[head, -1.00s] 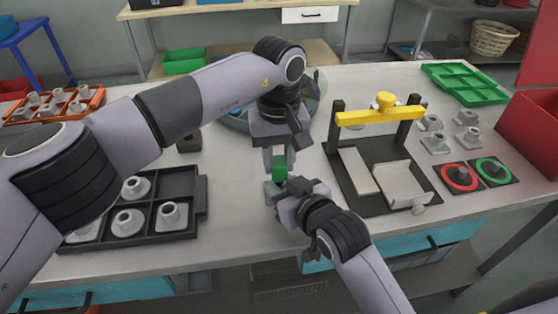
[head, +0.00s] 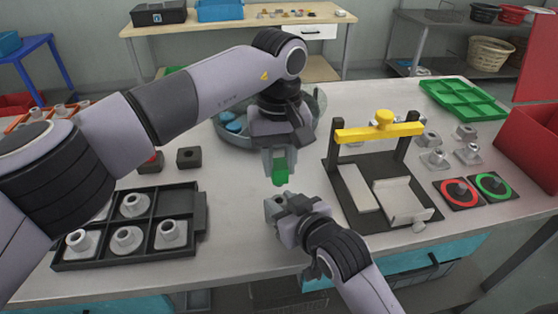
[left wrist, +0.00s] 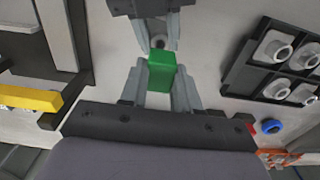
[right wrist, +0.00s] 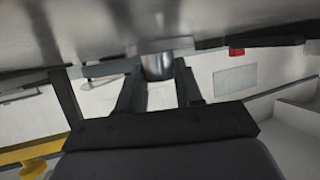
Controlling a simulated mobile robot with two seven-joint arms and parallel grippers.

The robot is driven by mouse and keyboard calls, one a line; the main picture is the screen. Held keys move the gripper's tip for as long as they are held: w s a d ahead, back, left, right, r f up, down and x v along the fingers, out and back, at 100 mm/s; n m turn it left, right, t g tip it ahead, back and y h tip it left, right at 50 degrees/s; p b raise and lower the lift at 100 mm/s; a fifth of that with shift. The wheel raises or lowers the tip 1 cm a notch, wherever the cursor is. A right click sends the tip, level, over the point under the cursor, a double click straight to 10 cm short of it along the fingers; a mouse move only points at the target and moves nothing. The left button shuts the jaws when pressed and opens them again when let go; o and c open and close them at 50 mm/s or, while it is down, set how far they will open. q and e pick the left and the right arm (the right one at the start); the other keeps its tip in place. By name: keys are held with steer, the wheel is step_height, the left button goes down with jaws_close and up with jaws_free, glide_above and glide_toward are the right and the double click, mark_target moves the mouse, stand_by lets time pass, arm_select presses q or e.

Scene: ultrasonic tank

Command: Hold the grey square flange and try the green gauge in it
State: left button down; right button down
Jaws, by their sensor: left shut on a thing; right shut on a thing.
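The green gauge (head: 281,173) is a small block held in my left gripper (head: 280,160), pointing down above my right gripper (head: 279,207). It also shows between the fingertips in the left wrist view (left wrist: 162,73). My right gripper is shut on the grey square flange, which is mostly hidden by the fingers. A grey round part of the flange shows between the fingers in the right wrist view (right wrist: 158,66). In the head view the gauge's lower end is a little above the right gripper, with a small gap. Whether they line up I cannot tell.
A dark tray (head: 187,254) with several grey flanges lies at the left front. A dark stand with a yellow bar (head: 378,132) stands to the right. A round tank (head: 222,135) is behind my left gripper.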

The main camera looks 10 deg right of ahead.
steer(key=c, duration=0.7)
jaws_free()
steer(key=shift+o, duration=0.2)
arm_select(q)
steer(key=shift+f, duration=0.2)
arm_select(e)
steer(key=v, duration=1.2)
